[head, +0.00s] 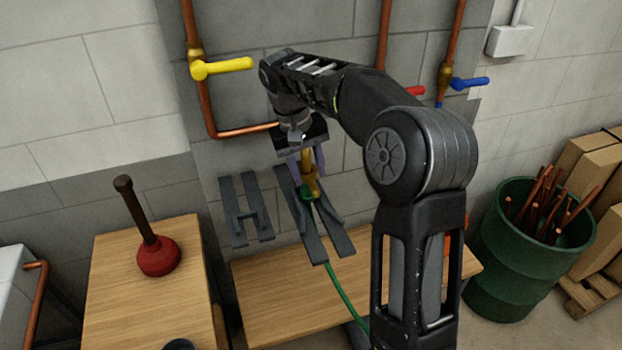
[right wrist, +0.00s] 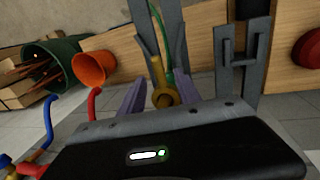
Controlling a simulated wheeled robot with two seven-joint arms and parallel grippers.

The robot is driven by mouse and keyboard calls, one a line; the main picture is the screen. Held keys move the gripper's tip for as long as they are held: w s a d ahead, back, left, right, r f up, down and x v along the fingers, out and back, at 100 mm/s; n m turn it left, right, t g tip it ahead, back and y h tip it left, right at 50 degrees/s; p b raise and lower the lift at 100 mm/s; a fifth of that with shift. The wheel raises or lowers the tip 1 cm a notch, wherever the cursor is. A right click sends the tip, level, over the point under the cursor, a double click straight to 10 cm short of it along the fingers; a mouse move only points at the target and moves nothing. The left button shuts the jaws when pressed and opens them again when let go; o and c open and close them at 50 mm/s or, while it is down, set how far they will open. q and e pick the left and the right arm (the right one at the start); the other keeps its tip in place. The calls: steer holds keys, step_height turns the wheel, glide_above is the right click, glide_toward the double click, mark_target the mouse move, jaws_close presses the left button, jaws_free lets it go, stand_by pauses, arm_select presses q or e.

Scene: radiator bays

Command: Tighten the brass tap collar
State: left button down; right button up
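The brass tap fitting (head: 311,178) stands at the wall in a dark grey forked bracket (head: 325,232), with a green hose (head: 342,290) running down from its green lower end. In the right wrist view its round brass collar (right wrist: 165,97) faces the camera. My right gripper (head: 306,162) is at the fitting's upper part. In the right wrist view its two purple fingers are apart, one on each side of the brass, with visible gaps. Contact is not seen. The gripper's body hides the tap's top in the head view. My left gripper is in neither view.
An empty forked bracket (head: 244,210) is left of the hose. Copper pipes carry yellow (head: 228,66), red (head: 413,91) and blue (head: 470,83) handles. A red plunger (head: 158,256) stands on the left wooden bench (head: 105,310). A green drum (head: 525,250) with copper offcuts stands right.

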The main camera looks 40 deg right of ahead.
steer(key=r+p, duration=0.1)
steer(key=r, duration=0.2)
steer(key=r+p, duration=0.1)
steer(key=shift+w+a+r+p, duration=0.1)
steer(key=shift+a+r+p, duration=0.15)
steer(key=shift+a+p, duration=0.15)
steer(key=shift+f, duration=0.1)
